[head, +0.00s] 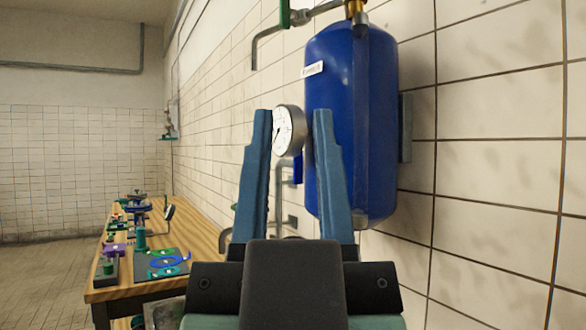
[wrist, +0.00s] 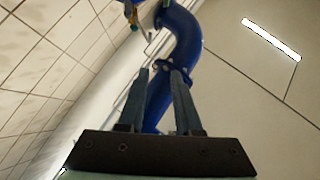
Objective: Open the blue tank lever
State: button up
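The blue tank (head: 365,100) hangs upright on the tiled wall, right of centre in the head view. I see no contact. In the wrist view my gripper (wrist: 160,75) is open with a blue pipe (wrist: 183,42) behind the fingers.
A wooden workbench (head: 190,235) with several valve parts stands along the wall at left. A green valve handle (head: 285,13) on a bent pipe and a brass fitting (head: 355,10) are above. The floor (head: 50,270) at left is clear. A ceiling lamp (wrist: 271,39) shows in the wrist view.

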aim_at(298, 161)
jog(key=i+j+u, duration=0.1)
jog(key=i+u, duration=0.15)
jog(key=i, duration=0.8)
